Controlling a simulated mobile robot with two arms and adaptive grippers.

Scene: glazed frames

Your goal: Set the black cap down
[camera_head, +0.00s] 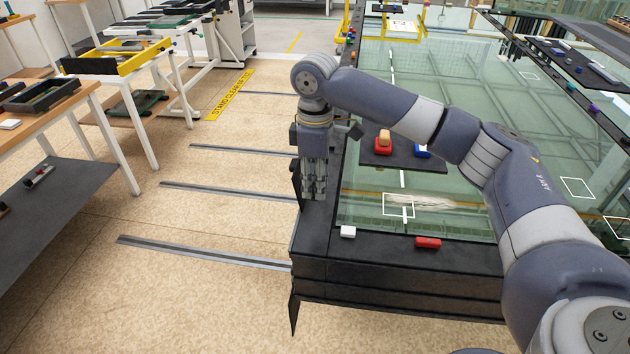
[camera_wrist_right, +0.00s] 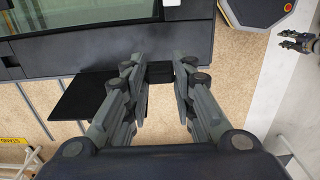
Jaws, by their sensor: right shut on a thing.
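My right gripper (camera_head: 314,194) points down at the left edge of the dark-framed glass table. It also shows in the right wrist view (camera_wrist_right: 160,84), with its fingers shut on the small black cap (camera_wrist_right: 160,72). The cap sits between the fingertips, dark against the table edge. In the head view the fingers hide the cap or it blends with the black frame. I cannot tell whether it touches the frame. My left gripper (camera_wrist_right: 295,42) shows small at the right of the wrist view, empty, its fingers apart.
A white block (camera_head: 348,231) and a red block (camera_head: 428,242) lie on the near frame edge. Open floor (camera_head: 200,220) lies left, with metal strips.

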